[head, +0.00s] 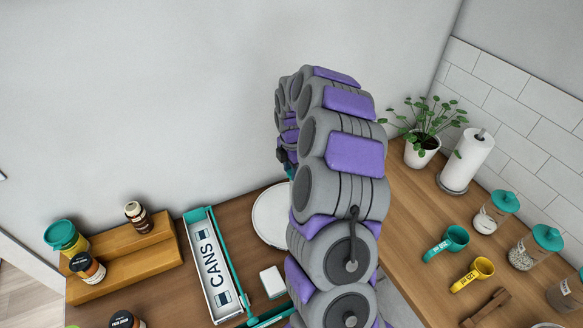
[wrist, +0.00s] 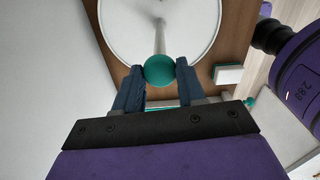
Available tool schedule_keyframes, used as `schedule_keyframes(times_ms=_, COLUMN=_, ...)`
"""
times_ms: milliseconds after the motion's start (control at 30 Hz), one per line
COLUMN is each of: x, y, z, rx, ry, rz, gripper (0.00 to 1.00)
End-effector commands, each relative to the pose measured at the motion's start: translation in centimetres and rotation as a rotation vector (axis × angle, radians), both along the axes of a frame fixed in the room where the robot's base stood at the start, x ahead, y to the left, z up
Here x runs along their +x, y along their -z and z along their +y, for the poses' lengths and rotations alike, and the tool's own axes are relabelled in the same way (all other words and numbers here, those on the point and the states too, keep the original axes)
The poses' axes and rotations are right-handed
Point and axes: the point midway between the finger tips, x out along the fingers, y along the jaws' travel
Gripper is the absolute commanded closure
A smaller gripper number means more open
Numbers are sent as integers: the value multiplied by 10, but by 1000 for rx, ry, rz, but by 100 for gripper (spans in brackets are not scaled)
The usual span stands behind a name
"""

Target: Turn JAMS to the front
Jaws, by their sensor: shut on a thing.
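My gripper (wrist: 161,72) is shut on a round teal knob (wrist: 159,71) in the wrist view. The knob tops a pale post (wrist: 159,38) that rises from a white round plate (wrist: 118,42). In the head view the plate (head: 266,215) shows partly behind my arm, which hides the gripper and knob. A long white panel (head: 228,301) with teal edges, left of the plate, reads CANS. I see no JAMS lettering in either view.
A wooden step stand (head: 148,255) holds jars at left. A small white block (head: 272,282) lies near the plate.

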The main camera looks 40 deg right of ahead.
Motion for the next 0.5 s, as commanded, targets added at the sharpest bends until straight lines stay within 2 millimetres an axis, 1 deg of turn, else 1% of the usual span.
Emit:
schedule_keyframes(times_ms=33, x=2, y=-3, z=-1, rx=-3, ry=-23, rz=-8, gripper=100)
schedule_keyframes(times_ms=500, x=3, y=-4, z=-1, rx=-5, ry=-258, rz=-11, gripper=100)
